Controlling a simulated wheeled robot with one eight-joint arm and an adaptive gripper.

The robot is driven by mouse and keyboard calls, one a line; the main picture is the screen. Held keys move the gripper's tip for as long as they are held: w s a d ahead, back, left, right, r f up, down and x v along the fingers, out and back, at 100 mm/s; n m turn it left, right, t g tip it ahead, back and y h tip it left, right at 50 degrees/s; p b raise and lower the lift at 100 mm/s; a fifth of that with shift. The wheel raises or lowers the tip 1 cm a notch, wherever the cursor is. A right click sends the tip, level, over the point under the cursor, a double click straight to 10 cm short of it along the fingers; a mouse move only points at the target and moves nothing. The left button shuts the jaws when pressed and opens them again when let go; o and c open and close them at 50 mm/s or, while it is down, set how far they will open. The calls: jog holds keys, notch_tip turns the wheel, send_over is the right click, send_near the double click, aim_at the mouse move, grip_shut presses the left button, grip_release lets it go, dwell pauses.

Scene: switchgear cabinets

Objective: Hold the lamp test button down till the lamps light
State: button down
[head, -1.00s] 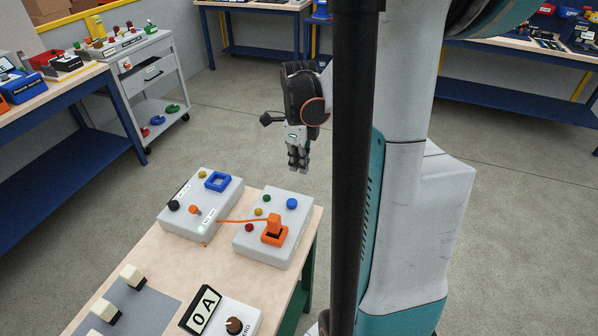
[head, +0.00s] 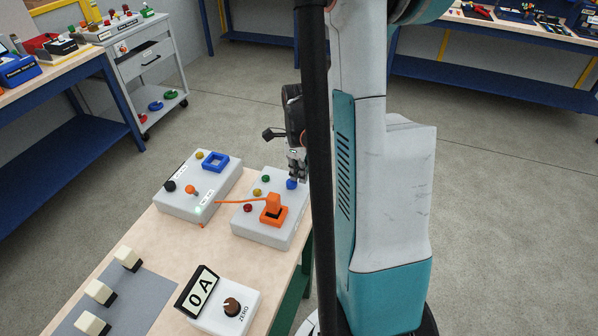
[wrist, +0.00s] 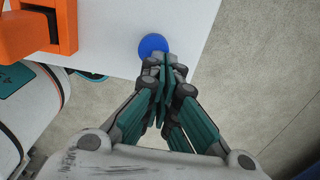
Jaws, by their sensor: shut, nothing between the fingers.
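A grey box (head: 247,228) on the wooden bench carries a blue round button (head: 291,184) near its far right corner. In the wrist view the blue button (wrist: 153,44) sits right at my fingertips and is partly covered by them. My gripper (head: 298,178) is shut and empty, pointing down over the button; I cannot tell whether it touches or presses it. On the same box a red lamp (head: 248,208), a yellow lamp (head: 257,192) and a green lamp (head: 266,178) form a row. They look dull, with no clear glow.
A 0 A meter (head: 199,292) is in front. Floor lies beyond the bench's right edge.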

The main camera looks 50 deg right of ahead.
notch_tip(320, 180, down, 2)
jog(key=shift+b, duration=0.85)
jog(key=shift+s+a, duration=0.15)
jog(key=shift+s, duration=0.15)
jog(key=shift+f, duration=0.1)
jog(key=shift+w, duration=0.1)
notch_tip(320, 180, up, 14)
jog(key=p, duration=0.5)
jog(key=shift+r+p, duration=0.25)
jog(key=shift+p, duration=0.15)
